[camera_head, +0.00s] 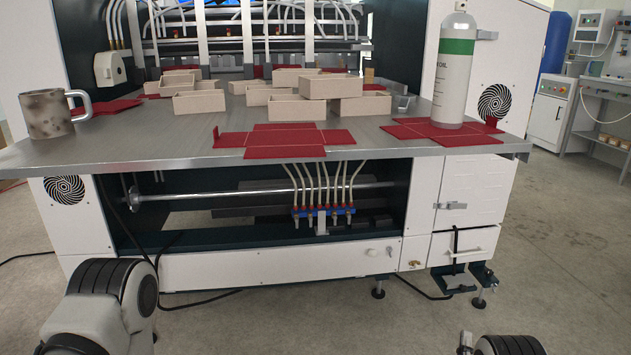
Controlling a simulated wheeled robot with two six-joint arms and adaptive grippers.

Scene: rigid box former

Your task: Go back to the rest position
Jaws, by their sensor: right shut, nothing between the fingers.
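My right gripper (500,345) is low at the bottom right edge, where the frame cuts off most of that arm. It is shut and empty, in front of the machine and well apart from the table. Its fingertips cannot be made out. My left arm (105,305) shows at the bottom left as a white link with black ridged joints. The left gripper is outside the picture. Neither arm touches anything on the table.
A grey machine table (372,143) carries red flat blanks (284,139), several beige boxes (200,101), a metal mug (47,114) and a tall bottle with a green band (455,75). A white drawer (465,243) sits below. The floor (575,260) at right is clear.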

